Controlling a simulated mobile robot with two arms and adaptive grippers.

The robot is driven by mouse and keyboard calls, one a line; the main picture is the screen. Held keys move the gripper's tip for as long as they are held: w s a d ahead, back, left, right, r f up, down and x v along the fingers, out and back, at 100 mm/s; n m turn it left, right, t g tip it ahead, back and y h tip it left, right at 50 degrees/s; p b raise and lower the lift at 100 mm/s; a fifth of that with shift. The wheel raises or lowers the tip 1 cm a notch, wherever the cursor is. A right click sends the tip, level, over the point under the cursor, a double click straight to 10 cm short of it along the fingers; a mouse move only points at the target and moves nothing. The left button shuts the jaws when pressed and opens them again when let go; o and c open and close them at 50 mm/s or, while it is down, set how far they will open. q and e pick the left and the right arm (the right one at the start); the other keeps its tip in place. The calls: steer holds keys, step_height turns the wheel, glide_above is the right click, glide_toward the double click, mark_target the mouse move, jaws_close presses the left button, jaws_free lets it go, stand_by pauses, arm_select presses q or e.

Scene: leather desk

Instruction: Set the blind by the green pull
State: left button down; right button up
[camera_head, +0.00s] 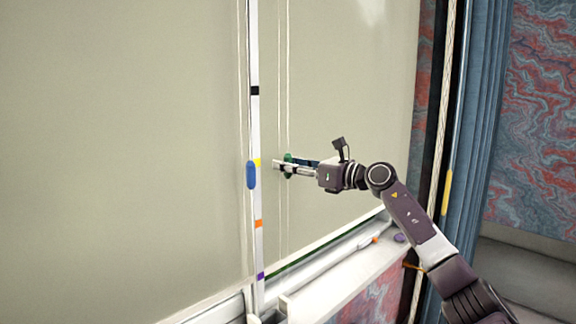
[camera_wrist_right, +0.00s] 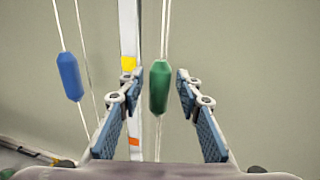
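The green pull (camera_head: 288,162) hangs on its cord in front of the blind (camera_head: 345,90). In the right wrist view the green pull (camera_wrist_right: 159,86) sits between the fingertips of my right gripper (camera_wrist_right: 160,90), with a gap on either side. My right gripper (camera_head: 284,166) is open in the head view, its fingers partly hiding the green pull. The blue pull (camera_head: 251,175) hangs to the left, and it also shows in the right wrist view (camera_wrist_right: 69,76). My left gripper is not in view.
A white upright strip (camera_head: 254,130) bears black, yellow, orange and purple marks. A white sill (camera_head: 340,268) runs below the blind. A blue curtain (camera_head: 487,110) hangs at the right. The space left of the strip is clear.

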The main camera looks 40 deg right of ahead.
stand_by(0.3)
steer(key=shift+s+d+f, duration=0.15)
steer(key=shift+s+d, duration=0.1)
steer(key=shift+s, duration=0.3)
steer(key=v, duration=1.1)
steer(key=shift+w+a, duration=0.1)
stand_by(0.5)
